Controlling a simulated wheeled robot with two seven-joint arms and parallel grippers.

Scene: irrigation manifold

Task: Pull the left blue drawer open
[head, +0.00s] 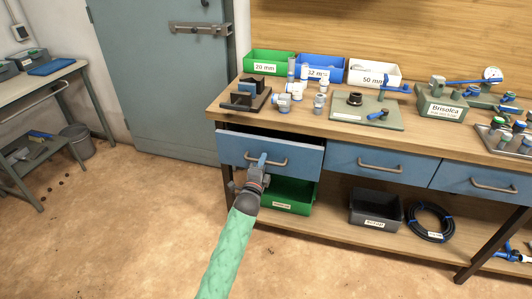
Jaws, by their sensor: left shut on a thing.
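The left blue drawer (300,158) is under the left end of the wooden workbench (340,128). It stands pulled out, with a dark gap above its front. Its curved metal handle (278,162) runs across the front. My left gripper (262,163) is at the left part of this handle and shut on it. My left arm, in a green sleeve, reaches up from the bottom of the picture. The inside of the drawer is mostly hidden. My right gripper is not in view.
Two more blue drawers, the middle one (369,173) and the right one (470,184), look closed. Fittings and labelled bins cover the benchtop. A green bin (295,191), a black bin (375,206) and a hose coil (430,222) lie on the lower shelf. The floor in front is clear.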

